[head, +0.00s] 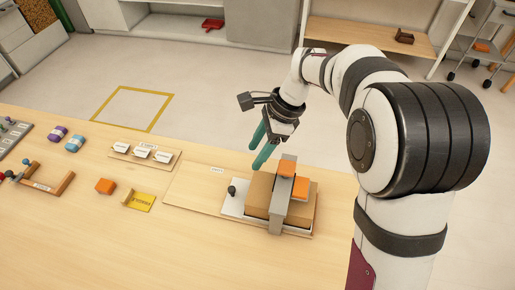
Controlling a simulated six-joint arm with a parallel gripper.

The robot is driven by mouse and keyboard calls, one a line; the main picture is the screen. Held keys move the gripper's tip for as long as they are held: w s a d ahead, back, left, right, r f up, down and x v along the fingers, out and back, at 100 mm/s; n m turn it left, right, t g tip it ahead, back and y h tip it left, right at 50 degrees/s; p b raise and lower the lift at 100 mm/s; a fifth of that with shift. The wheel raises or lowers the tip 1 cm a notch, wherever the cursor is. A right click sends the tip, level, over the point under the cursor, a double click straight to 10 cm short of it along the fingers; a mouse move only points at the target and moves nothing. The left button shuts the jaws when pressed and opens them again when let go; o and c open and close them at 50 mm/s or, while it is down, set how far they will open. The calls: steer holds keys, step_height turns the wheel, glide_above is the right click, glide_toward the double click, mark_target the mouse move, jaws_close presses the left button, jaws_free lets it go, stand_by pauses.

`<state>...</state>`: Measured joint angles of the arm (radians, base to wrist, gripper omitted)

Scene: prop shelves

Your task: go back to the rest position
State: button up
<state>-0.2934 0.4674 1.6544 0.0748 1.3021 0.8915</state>
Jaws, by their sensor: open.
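My gripper (261,147) is at the end of my white and black arm, with two green fingers pointing down. The fingers are apart and nothing shows between them. It hangs over the table's far edge, just behind a grey fixture (290,190) that spans a brown block (257,193) on a white base plate. I cannot tell from this angle how high the fingertips are. An orange block (299,187) sits at the fixture, with another orange part on top of it.
A yellow floor outline (131,108) lies beyond the table. Shelves stand at the back.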

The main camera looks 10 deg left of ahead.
steer(key=s+d+r+n, duration=0.3)
steer(key=s+d+r, duration=0.2)
steer(key=s+d, duration=0.3)
steer(key=s+d+f+n+h, duration=0.1)
steer(key=s+d, duration=0.3)
steer(key=s, duration=0.4)
steer(key=s+d+n+t+h, duration=0.1)
steer(key=s+d+n, duration=0.2)
steer(key=s, duration=0.4)
steer(key=shift+s+d+f+n+t, duration=0.3)
steer(key=shift+s+d+f+n, duration=0.1)
steer(key=shift+d, duration=0.35)
steer(key=shift+w, duration=0.1)
